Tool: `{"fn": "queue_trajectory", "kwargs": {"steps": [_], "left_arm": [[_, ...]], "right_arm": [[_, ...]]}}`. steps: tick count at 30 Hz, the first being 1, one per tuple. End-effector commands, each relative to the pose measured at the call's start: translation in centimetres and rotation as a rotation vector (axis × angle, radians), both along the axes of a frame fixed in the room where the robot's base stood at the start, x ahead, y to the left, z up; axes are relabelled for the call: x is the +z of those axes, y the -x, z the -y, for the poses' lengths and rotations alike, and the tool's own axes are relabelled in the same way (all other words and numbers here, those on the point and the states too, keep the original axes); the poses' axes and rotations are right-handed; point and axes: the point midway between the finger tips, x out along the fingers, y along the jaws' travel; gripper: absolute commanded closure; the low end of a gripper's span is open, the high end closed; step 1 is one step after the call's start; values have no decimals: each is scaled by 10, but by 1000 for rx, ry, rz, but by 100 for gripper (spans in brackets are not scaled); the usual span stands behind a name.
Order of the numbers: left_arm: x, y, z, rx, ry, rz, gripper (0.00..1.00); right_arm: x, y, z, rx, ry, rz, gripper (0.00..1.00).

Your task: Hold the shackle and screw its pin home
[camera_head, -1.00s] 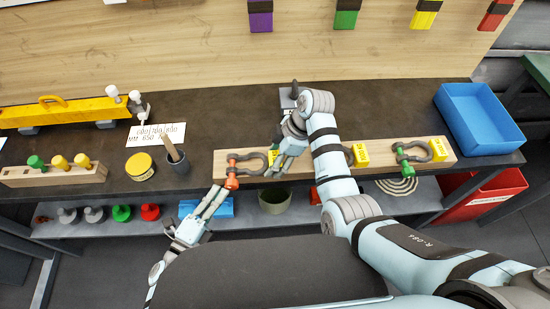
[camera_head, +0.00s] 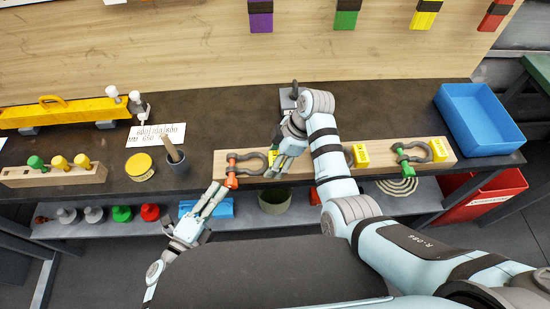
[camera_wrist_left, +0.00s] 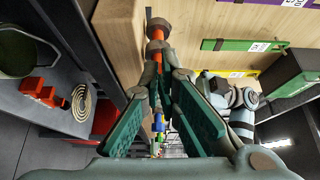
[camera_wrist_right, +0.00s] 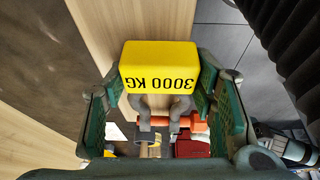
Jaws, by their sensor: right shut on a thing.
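The left shackle has a dark grey bow (camera_head: 254,162) and an orange pin (camera_head: 231,171), and lies at the left end of a wooden rail (camera_head: 325,157). In the right wrist view its bow (camera_wrist_right: 142,104) and orange pin lie beyond a yellow block (camera_wrist_right: 160,68) marked 3000 KG. My right gripper (camera_head: 281,160) is shut on this block, one finger on each side. My left gripper (camera_head: 218,190) is open, its fingertips close to the orange pin's near end. In the left wrist view the pin (camera_wrist_left: 156,52) is just ahead of the spread fingers; contact is unclear.
A green-pinned shackle (camera_head: 418,151) and another yellow block (camera_head: 361,155) are farther right on the rail.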

Motion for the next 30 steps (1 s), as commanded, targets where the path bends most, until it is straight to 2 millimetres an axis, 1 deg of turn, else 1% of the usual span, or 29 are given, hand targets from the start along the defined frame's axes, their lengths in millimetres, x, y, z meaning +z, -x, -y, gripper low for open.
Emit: {"fn": "queue_trajectory", "kwargs": {"steps": [1,11,19,23,27,30], "left_arm": [[3,-1,1,-1,3,6,100],[3,-1,1,-2,4,6,100],[4,1,-7,-1,3,3,100],[3,18,-8,-1,2,0,100],[2,44,-8,0,3,-1,100],[3,56,-8,-1,2,0,100]], "right_arm": [[-1,2,-1,4,-2,-8,82],[-2,3,-1,4,-2,-9,82],[-2,3,-1,3,-2,-10,82],[-2,2,-1,2,-1,-8,82],[-2,2,-1,2,-1,-7,82],[-1,2,0,1,-1,-6,82]]}}
